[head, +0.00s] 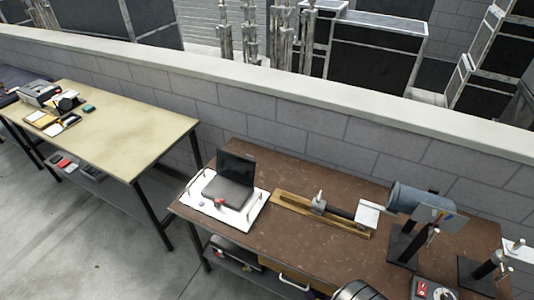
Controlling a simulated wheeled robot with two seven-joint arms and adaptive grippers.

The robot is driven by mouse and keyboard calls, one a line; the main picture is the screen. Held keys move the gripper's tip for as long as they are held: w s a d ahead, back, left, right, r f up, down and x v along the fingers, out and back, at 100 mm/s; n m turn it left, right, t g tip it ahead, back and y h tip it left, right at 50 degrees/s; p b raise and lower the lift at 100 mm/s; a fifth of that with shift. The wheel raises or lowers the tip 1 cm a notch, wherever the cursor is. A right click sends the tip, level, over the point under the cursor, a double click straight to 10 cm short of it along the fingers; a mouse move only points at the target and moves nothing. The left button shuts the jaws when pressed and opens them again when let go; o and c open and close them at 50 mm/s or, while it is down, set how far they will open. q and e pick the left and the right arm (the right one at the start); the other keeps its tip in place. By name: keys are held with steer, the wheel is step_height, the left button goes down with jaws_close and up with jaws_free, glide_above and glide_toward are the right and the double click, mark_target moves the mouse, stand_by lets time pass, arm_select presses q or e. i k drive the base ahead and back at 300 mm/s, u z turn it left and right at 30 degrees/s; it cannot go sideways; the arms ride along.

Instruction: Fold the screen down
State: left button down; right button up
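A dark laptop stands open on a white tray (256,214) at the left end of the brown table. Its black screen (236,167) is raised at the back edge of its base (228,191). The base lies flat on the tray. A small red item (219,202) sits in front of the base, on or against the tray; I cannot tell which. Neither of my grippers can be made out in the head view, and nothing is seen touching the laptop.
The brown table (290,235) also bears a wooden rail device (330,214) and a blue-grey cylinder (408,198) on a stand, right of the tray. A beige table (135,140) stands at left. A block wall (290,127) runs behind both. Grey floor is open at lower left.

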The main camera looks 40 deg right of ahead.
mark_target(236, 167)
steer(key=z, duration=1.55)
